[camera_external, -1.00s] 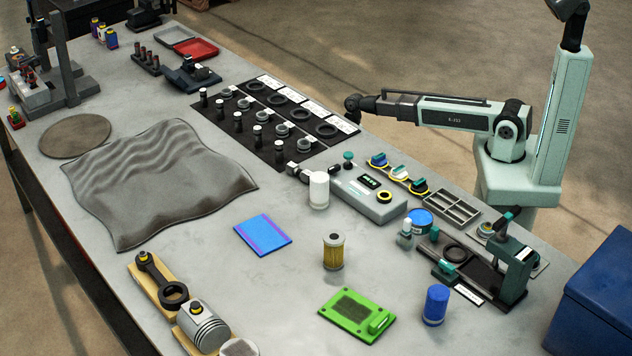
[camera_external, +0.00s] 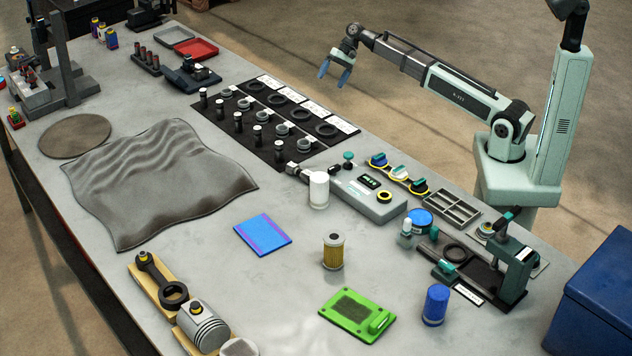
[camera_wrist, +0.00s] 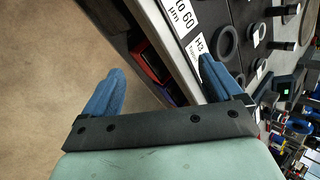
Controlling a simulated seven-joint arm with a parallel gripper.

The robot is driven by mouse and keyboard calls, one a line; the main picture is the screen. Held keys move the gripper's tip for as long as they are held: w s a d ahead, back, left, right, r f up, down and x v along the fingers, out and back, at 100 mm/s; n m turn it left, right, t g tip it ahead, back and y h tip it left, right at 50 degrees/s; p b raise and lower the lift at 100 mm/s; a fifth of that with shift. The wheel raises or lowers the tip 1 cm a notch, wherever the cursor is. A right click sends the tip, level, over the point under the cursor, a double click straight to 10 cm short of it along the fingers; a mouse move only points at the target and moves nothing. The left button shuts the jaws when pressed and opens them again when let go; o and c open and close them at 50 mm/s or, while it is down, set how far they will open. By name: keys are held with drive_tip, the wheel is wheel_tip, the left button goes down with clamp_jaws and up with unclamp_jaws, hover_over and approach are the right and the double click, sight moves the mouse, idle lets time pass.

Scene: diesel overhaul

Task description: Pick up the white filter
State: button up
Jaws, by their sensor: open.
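The white filter (camera_external: 319,189) is a plain white cylinder standing upright on the grey workbench, beside the left end of a grey-green test unit (camera_external: 368,198). My gripper (camera_external: 335,77) is raised beyond the bench's far edge, well up and behind the filter, with its blue fingers apart and nothing between them. In the wrist view my gripper (camera_wrist: 160,88) shows two blue fingers spread over the bench edge and floor. I cannot make out the white filter in the wrist view.
A yellow filter (camera_external: 333,251), a blue cylinder (camera_external: 435,305), a green panel (camera_external: 358,314) and a blue booklet (camera_external: 263,235) lie nearer the front. A black mat (camera_external: 232,137) with rings and small parts is left of the filter. Bare bench surrounds the booklet.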

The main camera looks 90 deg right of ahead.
drive_tip(key=w+a+r+y, duration=0.2)
drive_tip(key=w+a+r, duration=0.15)
drive_tip(key=a, duration=0.35)
drive_tip(key=m+g+y, duration=0.3)
drive_tip(key=g+y, duration=0.3)
drive_tip(key=g, duration=0.1)
approach(319, 180)
drive_tip(key=x, duration=0.3)
drive_tip(key=f+x, duration=0.1)
drive_tip(key=x, duration=0.5)
drive_tip(key=shift+d+f, duration=0.35)
drive_tip(key=shift+c, duration=0.3)
drive_tip(key=c, duration=1.2)
drive_tip(key=shift+r, duration=0.1)
